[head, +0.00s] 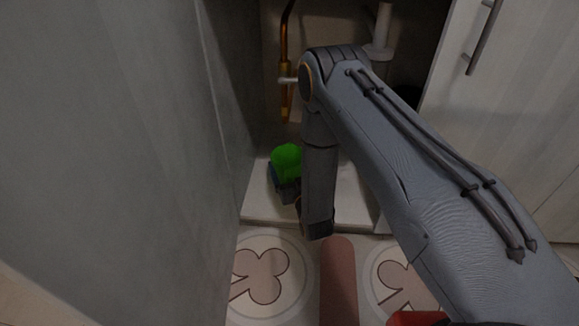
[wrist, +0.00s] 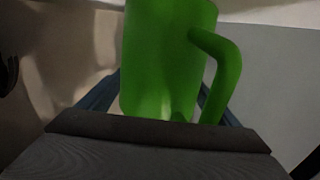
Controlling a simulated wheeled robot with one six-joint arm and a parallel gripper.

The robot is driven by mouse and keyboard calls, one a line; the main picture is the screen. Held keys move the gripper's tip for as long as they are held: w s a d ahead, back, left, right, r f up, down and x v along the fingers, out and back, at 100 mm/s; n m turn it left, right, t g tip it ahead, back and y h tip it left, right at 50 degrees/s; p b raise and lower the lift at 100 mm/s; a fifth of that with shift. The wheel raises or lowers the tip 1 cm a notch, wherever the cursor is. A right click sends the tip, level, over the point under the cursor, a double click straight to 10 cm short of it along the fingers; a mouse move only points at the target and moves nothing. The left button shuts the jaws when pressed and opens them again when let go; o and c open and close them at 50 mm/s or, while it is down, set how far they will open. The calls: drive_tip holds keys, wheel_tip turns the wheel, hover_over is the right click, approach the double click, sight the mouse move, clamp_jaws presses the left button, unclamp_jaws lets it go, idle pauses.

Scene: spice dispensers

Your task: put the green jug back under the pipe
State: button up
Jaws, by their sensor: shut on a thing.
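The green jug (head: 287,157) is inside the open cabinet, low over the pale cabinet floor; whether it touches the floor I cannot tell. My gripper (head: 284,180) is shut on the green jug, partly hidden by my arm. In the wrist view the jug (wrist: 160,55) looks upright between the blue fingers, with its handle on the right. The copper-coloured pipe (head: 285,65) hangs down at the back of the cabinet, and its lower end appears above the jug in the head view.
A grey panel (head: 225,110) stands close on the left of the opening. A white cabinet door (head: 500,120) is on the right. A white drain pipe (head: 380,35) stands behind my arm. The cabinet floor (head: 355,205) has a raised front edge above the patterned tiles.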

drive_tip(key=o, duration=1.4)
drive_tip(key=shift+f, duration=0.15)
drive_tip(key=p+v, duration=0.5)
drive_tip(key=v, duration=0.7)
